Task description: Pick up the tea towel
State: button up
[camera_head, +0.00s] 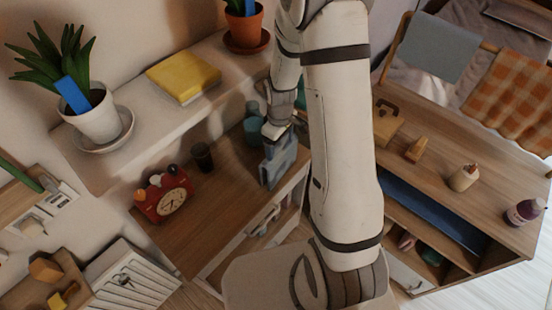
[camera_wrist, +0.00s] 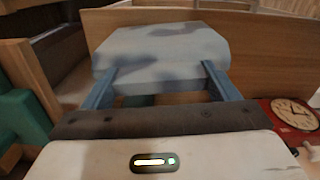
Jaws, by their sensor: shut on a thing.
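A pale blue, folded, block-like cloth (camera_wrist: 160,52) spans the space between the two blue fingers of my gripper (camera_wrist: 160,72) in the wrist view; it looks like the tea towel. In the head view the same pale blue thing (camera_head: 279,166) hangs below my gripper (camera_head: 277,138), over the right part of the wooden dresser top (camera_head: 225,190). My gripper is shut on it. Whether its lower edge touches the dresser cannot be told. My arm hides part of the area to its right.
A red alarm clock (camera_head: 163,195) and a dark cup (camera_head: 202,157) stand on the dresser left of my gripper; a teal pot (camera_head: 254,131) is close behind. A yellow folded cloth (camera_head: 183,75) lies on the ledge between two potted plants. A grey-blue cloth (camera_head: 440,47) hangs over the bed rail.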

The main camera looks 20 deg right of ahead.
jog(key=shift+c, duration=1.2)
jog(key=shift+r, duration=0.15)
